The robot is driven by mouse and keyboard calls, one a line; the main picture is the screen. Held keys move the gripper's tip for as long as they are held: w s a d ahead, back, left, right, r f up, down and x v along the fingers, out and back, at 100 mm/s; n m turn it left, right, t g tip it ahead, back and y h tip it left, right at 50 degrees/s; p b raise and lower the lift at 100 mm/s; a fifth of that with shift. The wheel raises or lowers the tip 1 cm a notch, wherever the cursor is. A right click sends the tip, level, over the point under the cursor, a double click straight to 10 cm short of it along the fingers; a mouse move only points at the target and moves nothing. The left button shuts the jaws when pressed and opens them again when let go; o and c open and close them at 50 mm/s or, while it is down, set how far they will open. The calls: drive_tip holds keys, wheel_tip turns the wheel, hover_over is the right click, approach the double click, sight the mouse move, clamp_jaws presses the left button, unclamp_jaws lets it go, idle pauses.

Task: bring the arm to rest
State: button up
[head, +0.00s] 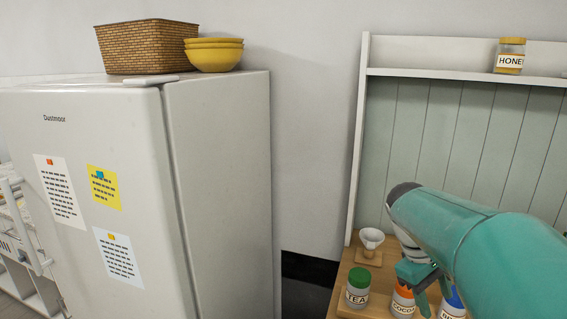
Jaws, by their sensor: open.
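My teal arm reaches in from the lower right and bends down at its dark-capped joint. My gripper (434,297) hangs below it, over the wooden counter (345,290) of the hutch. It is open, with its fingers pointing down close to a jar with an orange lid marked cocoa (403,303) and a blue-lidded jar (453,306). I see nothing held between the fingers. The arm hides part of the gripper and the right side of the counter. I cannot tell whether the fingers touch either jar.
A green-lidded tea jar (357,287) and a small white funnel-like cup on a wooden stand (370,241) are left of the gripper. A honey jar (510,56) stands on the shelf above. A fridge (222,180) at left carries a basket (146,46) and yellow bowls (214,58).

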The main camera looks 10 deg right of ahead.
drive_tip(key=s+a+m+t+y, duration=0.1)
drive_tip(key=s+a+t, duration=0.1)
drive_tip(key=a, duration=0.4)
drive_tip(key=s+a+m+t+y, duration=0.1)
drive_tip(key=s+a+t, duration=0.2)
drive_tip(key=a, duration=0.3)
drive_tip(key=s+a+f+m+t+y, duration=0.1)
drive_tip(key=s+a+t+y, duration=0.1)
drive_tip(key=s+a, duration=0.2)
drive_tip(key=a, duration=0.2)
drive_tip(key=shift+s+a+m+t, duration=0.3)
drive_tip(key=shift+s+a+m, duration=0.05)
drive_tip(key=shift+s+m, duration=0.05)
